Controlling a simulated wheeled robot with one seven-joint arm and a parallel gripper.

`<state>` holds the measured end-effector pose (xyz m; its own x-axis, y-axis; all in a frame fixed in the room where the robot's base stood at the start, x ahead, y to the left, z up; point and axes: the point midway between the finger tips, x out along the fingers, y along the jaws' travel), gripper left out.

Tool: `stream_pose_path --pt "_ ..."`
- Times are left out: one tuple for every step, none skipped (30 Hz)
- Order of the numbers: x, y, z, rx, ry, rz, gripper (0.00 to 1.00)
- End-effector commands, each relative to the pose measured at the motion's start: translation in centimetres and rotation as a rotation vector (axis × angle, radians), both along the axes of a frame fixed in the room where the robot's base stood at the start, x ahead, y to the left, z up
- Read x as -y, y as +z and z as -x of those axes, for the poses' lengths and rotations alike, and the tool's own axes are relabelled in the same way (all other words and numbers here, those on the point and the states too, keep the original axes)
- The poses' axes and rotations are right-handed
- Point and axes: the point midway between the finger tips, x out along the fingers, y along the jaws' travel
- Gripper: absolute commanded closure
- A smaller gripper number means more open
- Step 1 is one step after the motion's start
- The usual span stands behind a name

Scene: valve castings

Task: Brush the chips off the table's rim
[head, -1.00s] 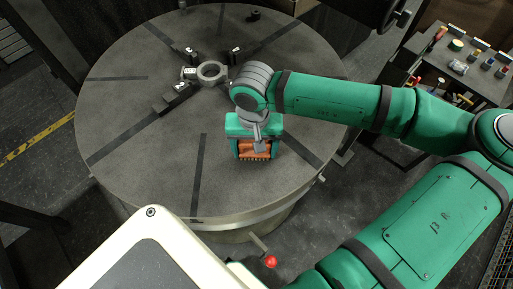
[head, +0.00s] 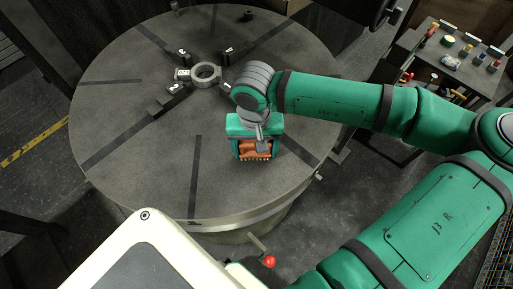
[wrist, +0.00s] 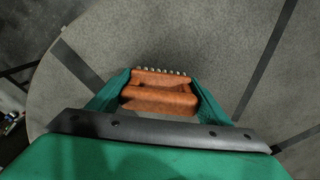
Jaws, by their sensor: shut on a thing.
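My gripper (head: 255,150) is shut on an orange-brown brush (head: 253,145). The brush has a row of bristle tufts along its lower edge. In the wrist view the brush (wrist: 160,93) sits between the two green fingers, with pale tuft ends at its far side. The round grey table (head: 130,125) lies below, and the brush is over its near right part, inside the rim. I cannot tell whether the bristles touch the surface. No chips can be made out on the table or its rim.
A ring-shaped casting (head: 206,74) sits among several dark clamps near the table's middle. Dark slots run outward across the top. A red-knobbed lever (head: 268,262) sticks out below the near rim. A tool cart (head: 450,62) stands at the right.

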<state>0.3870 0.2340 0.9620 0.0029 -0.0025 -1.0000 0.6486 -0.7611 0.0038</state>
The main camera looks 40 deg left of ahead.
Motion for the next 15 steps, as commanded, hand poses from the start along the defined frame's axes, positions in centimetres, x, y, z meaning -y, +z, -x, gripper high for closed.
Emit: stream_pose_path --pt "-0.24 -0.02 0.21 0.000 0.002 0.000 0.53" --pt "-0.39 -0.04 0.32 0.000 0.003 0.000 0.53" --pt "-0.57 -0.07 0.47 0.000 0.004 0.000 0.53" --pt "-0.71 -0.08 0.59 0.000 0.004 0.000 0.53" --pt "-0.81 -0.10 0.69 0.000 0.003 0.000 0.53" --pt "-0.92 -0.12 0.78 0.000 0.002 0.000 0.53" --pt "-0.97 -0.14 0.84 0.000 0.002 0.000 0.53" --pt "-1.00 -0.16 0.88 0.000 0.001 0.000 0.53" --pt "-1.03 -0.17 0.90 -0.001 0.001 -0.001 0.53" --pt "-1.02 -0.18 0.91 -0.001 0.001 -0.001 0.53" --pt "-1.02 -0.18 0.93 -0.001 0.001 -0.001 0.53" --pt "-1.02 -0.19 0.93 -0.001 0.001 0.000 0.53" --pt "-1.03 -0.19 0.94 -0.002 0.001 -0.001 0.53" --pt "-1.02 -0.20 0.95 -0.002 0.001 -0.001 0.53" --pt "-1.02 -0.20 0.96 -0.002 0.001 -0.001 0.53"
